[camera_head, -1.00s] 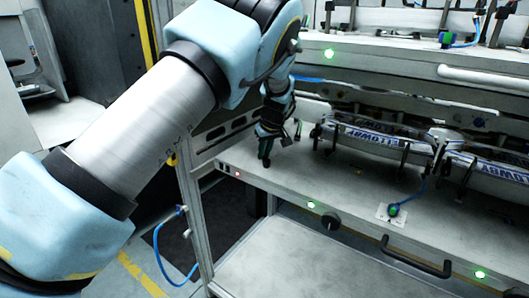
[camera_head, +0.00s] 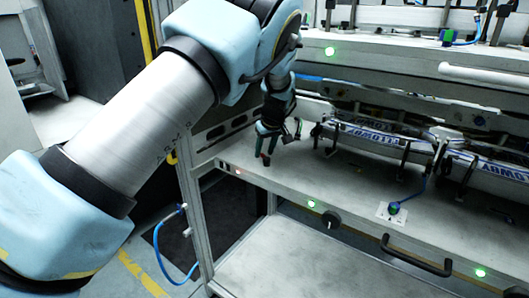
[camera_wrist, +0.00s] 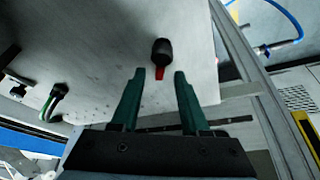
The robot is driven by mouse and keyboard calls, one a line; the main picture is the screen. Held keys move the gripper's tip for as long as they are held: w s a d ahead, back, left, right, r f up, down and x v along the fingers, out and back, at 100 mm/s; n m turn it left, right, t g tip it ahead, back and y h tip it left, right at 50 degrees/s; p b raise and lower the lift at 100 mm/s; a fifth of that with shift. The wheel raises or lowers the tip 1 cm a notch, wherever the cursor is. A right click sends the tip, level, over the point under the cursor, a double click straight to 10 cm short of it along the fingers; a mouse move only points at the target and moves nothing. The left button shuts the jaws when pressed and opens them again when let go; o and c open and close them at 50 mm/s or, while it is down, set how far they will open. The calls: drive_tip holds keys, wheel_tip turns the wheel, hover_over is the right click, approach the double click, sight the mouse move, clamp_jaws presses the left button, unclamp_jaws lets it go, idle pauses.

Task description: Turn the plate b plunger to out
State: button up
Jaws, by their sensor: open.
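A black knob with a red part, which looks like the plunger (camera_wrist: 161,50), stands on the pale plate (camera_wrist: 110,45) in the wrist view. Its red part points down the picture, toward the gap between my fingers. My gripper (camera_wrist: 158,75) is open and empty, with its two green fingers apart and the knob just beyond their tips. No contact shows. In the head view my gripper (camera_head: 267,147) is over the left end of the shelf, and the small dark plunger (camera_head: 266,160) is partly hidden near its fingers. I cannot read any plate letter.
A blue-cabled connector (camera_head: 393,208) sits near the front. A green cable (camera_wrist: 52,100) lies left in the wrist view.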

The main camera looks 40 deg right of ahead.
drive_tip(key=s+a, duration=0.1)
drive_tip(key=s, duration=0.3)
drive_tip(key=s+a+b, duration=0.1)
drive_tip(key=s, duration=0.3)
drive_tip(key=s+a+b, duration=0.1)
drive_tip(key=s, duration=0.3)
drive_tip(key=shift+r, duration=0.3)
drive_tip(key=w+a+r+n+g+p, duration=0.1)
drive_tip(key=w+a, duration=0.4)
drive_tip(key=a, duration=0.4)
drive_tip(key=w+a+r+y, duration=0.1)
drive_tip(key=w+a+r, duration=0.1)
drive_tip(key=w+a, duration=0.45)
drive_tip(key=w+a+r+n+g+p, duration=0.1)
drive_tip(key=w+a, duration=0.2)
drive_tip(key=a, duration=0.8)
drive_tip(key=s+a+r+p, duration=0.1)
drive_tip(key=s+a, duration=0.1)
drive_tip(key=a, duration=0.7)
drive_tip(key=s+a+r+p, duration=0.1)
drive_tip(key=s+a+r, duration=0.1)
drive_tip(key=a, duration=0.7)
drive_tip(key=s+a+r+p, duration=0.1)
drive_tip(key=s+a, duration=0.3)
drive_tip(key=a, duration=0.5)
drive_tip(key=shift+a+r+g, duration=0.25)
drive_tip(key=shift+r+g, duration=0.15)
drive_tip(key=shift+r, duration=0.35)
drive_tip(key=shift+s, duration=0.1)
